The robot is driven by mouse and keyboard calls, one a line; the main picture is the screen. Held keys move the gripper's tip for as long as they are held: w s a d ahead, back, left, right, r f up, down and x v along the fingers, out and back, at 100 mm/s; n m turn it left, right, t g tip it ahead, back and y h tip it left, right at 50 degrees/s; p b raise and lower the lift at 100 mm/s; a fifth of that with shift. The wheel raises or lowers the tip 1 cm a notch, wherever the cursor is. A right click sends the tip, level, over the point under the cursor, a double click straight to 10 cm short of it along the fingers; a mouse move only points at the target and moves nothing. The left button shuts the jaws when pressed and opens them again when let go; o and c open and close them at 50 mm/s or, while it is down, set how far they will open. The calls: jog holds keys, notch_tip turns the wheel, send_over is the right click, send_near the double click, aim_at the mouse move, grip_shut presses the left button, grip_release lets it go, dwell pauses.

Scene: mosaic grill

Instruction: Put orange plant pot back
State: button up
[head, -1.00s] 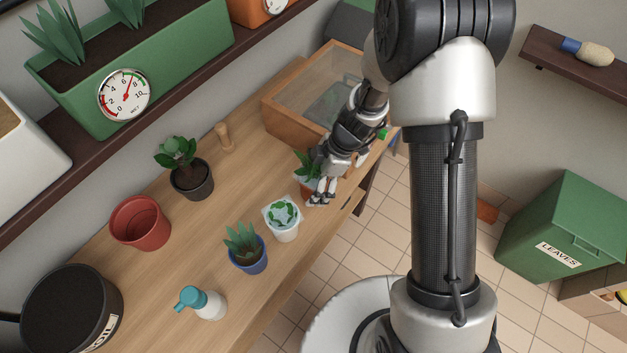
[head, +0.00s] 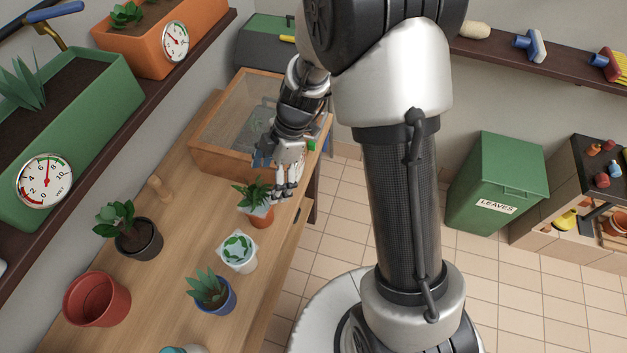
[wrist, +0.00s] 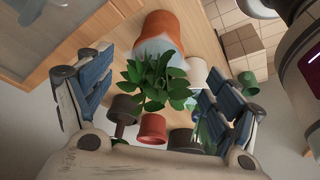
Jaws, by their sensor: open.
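The orange plant pot (head: 262,220) with a leafy green plant stands upright near the workbench's front edge, just below and left of my gripper in the head view. My gripper (head: 284,193) is open, its fingertips close to the pot's upper right side. In the wrist view the orange pot (wrist: 168,22) shows at the top, with its leaves between the two blue-padded fingers of my gripper (wrist: 155,100). The fingers are wide apart and not closed on the pot. A pale patch shows at the pot's rim. Whether a finger touches the leaves I cannot tell.
On the workbench (head: 180,235) stand a white pot (head: 240,262), a blue pot (head: 222,302), a black pot (head: 148,243) and an empty red pot (head: 95,300). A wooden glass-topped box (head: 215,160) stands behind. A green LEAVES bin (head: 490,180) is on the floor.

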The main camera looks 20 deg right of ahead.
jog(key=s+d+r+m+t, duration=0.1)
jog(key=s+r+m, duration=0.25)
jog(key=r, duration=0.55)
jog(key=s+d+r+m+t+h, duration=0.2)
jog(key=s+d+r+m, duration=0.1)
jog(key=s+r+m, duration=0.3)
jog(key=s+d+r+m+t+h, duration=0.2)
jog(key=s+d+r+m, duration=0.2)
jog(key=s+m, duration=0.5)
notch_tip(320, 180, up, 3)
jog(key=shift+s+f+m, duration=0.1)
jog(key=shift+s+m, duration=0.25)
jog(key=shift+s, duration=0.5)
